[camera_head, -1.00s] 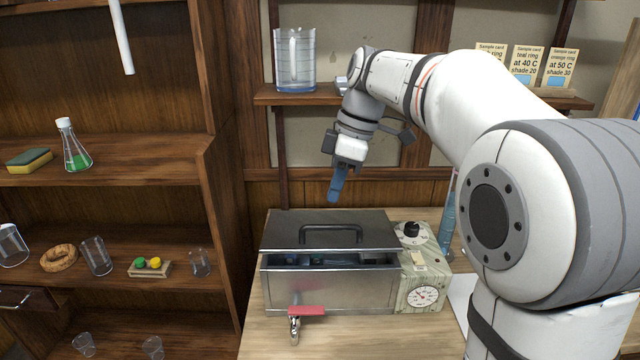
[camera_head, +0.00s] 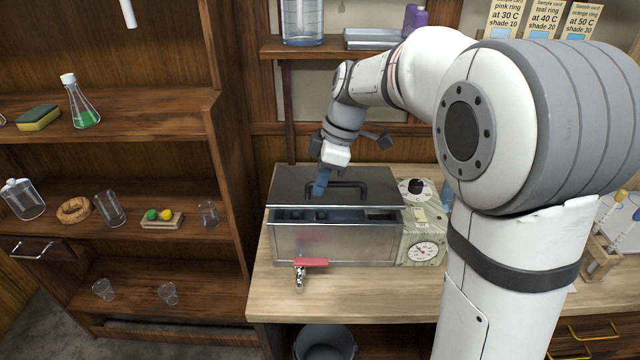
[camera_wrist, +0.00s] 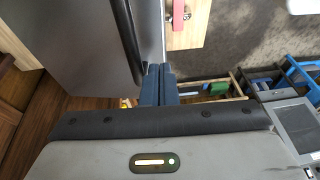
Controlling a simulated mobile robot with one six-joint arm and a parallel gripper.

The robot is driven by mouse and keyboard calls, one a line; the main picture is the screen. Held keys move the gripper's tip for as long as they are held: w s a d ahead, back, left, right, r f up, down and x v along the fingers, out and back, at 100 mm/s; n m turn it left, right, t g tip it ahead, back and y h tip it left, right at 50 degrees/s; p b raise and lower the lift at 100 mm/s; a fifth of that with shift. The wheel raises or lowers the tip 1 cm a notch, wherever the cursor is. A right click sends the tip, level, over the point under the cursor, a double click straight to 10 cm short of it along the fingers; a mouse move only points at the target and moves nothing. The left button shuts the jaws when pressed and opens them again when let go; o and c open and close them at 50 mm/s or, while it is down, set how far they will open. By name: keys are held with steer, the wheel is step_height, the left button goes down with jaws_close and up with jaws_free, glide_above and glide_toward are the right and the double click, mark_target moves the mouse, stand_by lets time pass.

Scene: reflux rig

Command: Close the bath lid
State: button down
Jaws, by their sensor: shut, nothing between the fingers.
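The metal bath (camera_head: 335,243) stands on the wooden bench. Its grey lid (camera_head: 385,187) covers the rear part of the top and leaves a dark open strip along the front. A black bar handle (camera_head: 350,184) is on the lid. My gripper (camera_head: 320,184) is shut and empty, with its blue fingers pointing down at the left end of the handle. In the wrist view the shut fingers (camera_wrist: 158,84) are beside the dark handle (camera_wrist: 128,38) over the lid (camera_wrist: 85,40). I cannot tell whether they touch it.
A dial panel (camera_head: 421,225) adjoins the bath's right side, and a red-handled tap (camera_head: 310,263) sticks out in front. A shelf with a beaker (camera_head: 302,22) is above. Shelves with glassware, including a green flask (camera_head: 82,103), stand left. A bucket (camera_head: 325,343) is below the bench.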

mark_target(319, 207)
steer(key=shift+s+f, duration=0.15)
steer(key=shift+f, duration=0.4)
steer(key=f+b, duration=0.1)
steer(key=b, duration=0.1)
steer(key=s+f+t+b, duration=0.1)
steer(key=f+b, duration=0.1)
steer(key=b, duration=0.1)
steer(key=f+b, duration=0.2)
steer(key=shift+s+b, duration=0.3)
steer(key=shift+b, duration=0.05)
steer(key=shift+s+f, duration=0.1)
